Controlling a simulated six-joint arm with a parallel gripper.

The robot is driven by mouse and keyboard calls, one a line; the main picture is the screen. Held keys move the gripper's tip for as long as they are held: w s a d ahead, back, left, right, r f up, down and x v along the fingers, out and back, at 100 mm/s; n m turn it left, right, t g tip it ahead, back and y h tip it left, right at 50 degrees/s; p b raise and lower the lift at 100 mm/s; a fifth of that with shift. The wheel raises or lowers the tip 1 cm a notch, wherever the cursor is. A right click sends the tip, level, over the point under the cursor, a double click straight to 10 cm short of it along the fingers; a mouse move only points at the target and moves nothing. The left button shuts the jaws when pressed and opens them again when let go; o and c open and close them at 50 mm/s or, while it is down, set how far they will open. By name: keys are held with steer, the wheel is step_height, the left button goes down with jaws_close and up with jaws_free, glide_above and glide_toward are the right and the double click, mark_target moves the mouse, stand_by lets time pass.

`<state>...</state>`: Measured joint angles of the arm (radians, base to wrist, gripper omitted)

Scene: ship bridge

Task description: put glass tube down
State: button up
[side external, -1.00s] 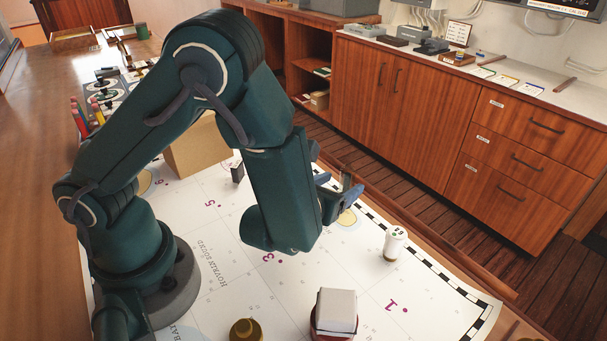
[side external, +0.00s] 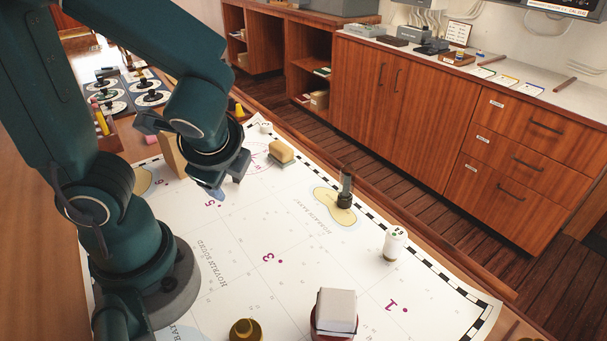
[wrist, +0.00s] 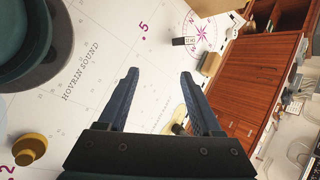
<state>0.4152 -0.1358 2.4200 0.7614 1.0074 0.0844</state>
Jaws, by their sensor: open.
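The glass tube (side external: 346,187), dark and see-through with a dark lower end, stands upright on the yellow island patch of the chart (side external: 300,250). In the wrist view the tube (wrist: 180,127) shows only in part behind the right finger. My gripper (side external: 226,186) is open and empty, low over the chart, well to the left of the tube and apart from it. In the wrist view my gripper (wrist: 158,74) has its two blue fingers spread with only bare chart between them.
A white bottle (side external: 394,246) stands right of the tube. A white-topped red item (side external: 336,312) and a brass piece (side external: 246,331) are at the front. A tan-and-dark block (side external: 281,153) lies behind, near a small white item (side external: 266,128). The middle of the chart is clear.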

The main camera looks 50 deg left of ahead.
steer(key=d+r+n+t+h, duration=0.2)
steer(key=d+r+n+h, duration=0.3)
steer(key=n, duration=0.6)
steer(key=shift+s+d+r+t+h, duration=0.35)
steer(key=shift+d+h, duration=0.45)
steer(key=shift+d, duration=0.35)
